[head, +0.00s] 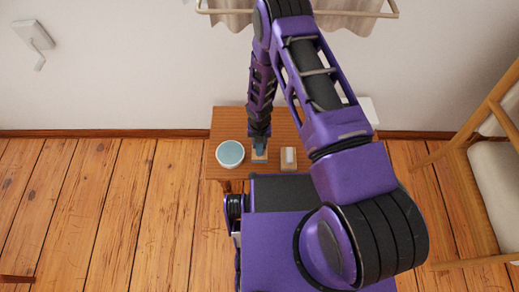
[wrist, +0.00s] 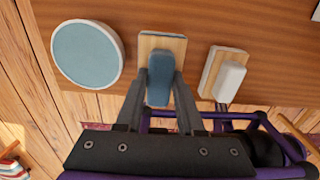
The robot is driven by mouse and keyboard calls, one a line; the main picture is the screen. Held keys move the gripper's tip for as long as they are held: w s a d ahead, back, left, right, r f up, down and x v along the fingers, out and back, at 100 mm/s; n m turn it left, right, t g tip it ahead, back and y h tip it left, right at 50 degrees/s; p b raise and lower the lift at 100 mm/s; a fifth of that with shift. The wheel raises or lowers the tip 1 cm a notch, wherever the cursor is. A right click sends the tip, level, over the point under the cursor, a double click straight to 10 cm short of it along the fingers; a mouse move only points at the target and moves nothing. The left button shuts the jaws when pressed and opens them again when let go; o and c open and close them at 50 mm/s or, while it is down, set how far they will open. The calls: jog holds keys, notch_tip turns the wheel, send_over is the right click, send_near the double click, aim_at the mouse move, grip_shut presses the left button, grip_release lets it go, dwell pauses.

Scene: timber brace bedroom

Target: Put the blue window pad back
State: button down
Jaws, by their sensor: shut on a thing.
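The blue window pad (wrist: 160,90) is a narrow rounded block between the two fingers of my gripper (wrist: 161,77) in the wrist view. My gripper is shut on it. Directly below it is a light wooden plate (wrist: 148,46), partly covered by the pad; I cannot tell whether they touch. In the head view my gripper (head: 260,139) points down at this wooden plate (head: 259,160) on the brown wooden table (head: 225,117), and the pad (head: 259,149) shows only slightly under the fingers.
A round white bowl with a pale blue inside (wrist: 88,53) stands left of the plate. To the right a white pad (wrist: 230,81) sits on a similar wooden plate (wrist: 212,71). A white object (head: 368,109) lies at the table's back right. A chair (head: 488,170) stands farther right.

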aim_at(260, 149)
notch_tip(260, 149, down, 4)
jog(key=shift+f+b, duration=0.15)
jog(key=shift+b, duration=0.25)
jog(key=c, duration=0.5)
grip_release()
notch_tip(260, 149, up, 12)
jog(key=shift+r+p, duration=0.1)
jog(key=shift+p, duration=1.05)
jog(key=shift+a, duration=0.1)
